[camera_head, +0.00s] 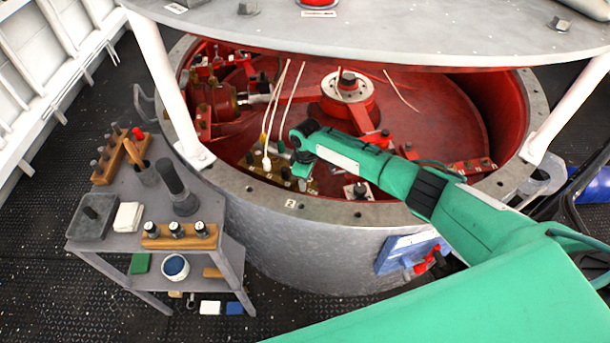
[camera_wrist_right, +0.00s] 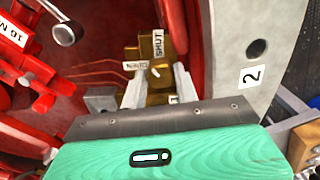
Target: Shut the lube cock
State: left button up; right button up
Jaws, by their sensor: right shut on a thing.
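The lube cock (camera_wrist_right: 154,48) is a brass fitting inside the red tub, at the upper middle of the right wrist view. A white "SHUT" label stands upright on it, and another label, partly hidden, is at its left. My right gripper (camera_wrist_right: 158,82) has its two grey fingers either side of a small brass part of the cock and is shut on it. The exact angle of the handle is hard to tell. In the head view my right gripper (camera_head: 302,170) reaches down over the tub's near inner side, beside brass fittings (camera_head: 262,166). My left gripper is not in view.
The tub's grey bolted rim (camera_head: 330,212) runs close by the gripper. A large grey lid (camera_head: 400,35) stands above on white posts. A grey tool trolley (camera_head: 105,225) is at the left. Thin pale lines rise near the fittings, and a red hub (camera_head: 347,95) is farther back.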

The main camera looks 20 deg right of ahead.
jog(key=m+p, duration=0.2)
jog(key=m, duration=0.2)
jog(key=shift+r, duration=0.15)
jog(key=shift+m+p, duration=0.95)
jog(key=shift+m, duration=0.55)
jog(key=o, duration=1)
jog(key=shift+c, duration=0.2)
notch_tip(320, 180, up, 14)
jog(key=b, duration=0.2)
jog(key=shift+d+f+b, duration=0.2)
jog(key=shift+d+b, duration=0.1)
jog(key=shift+b, duration=0.1)
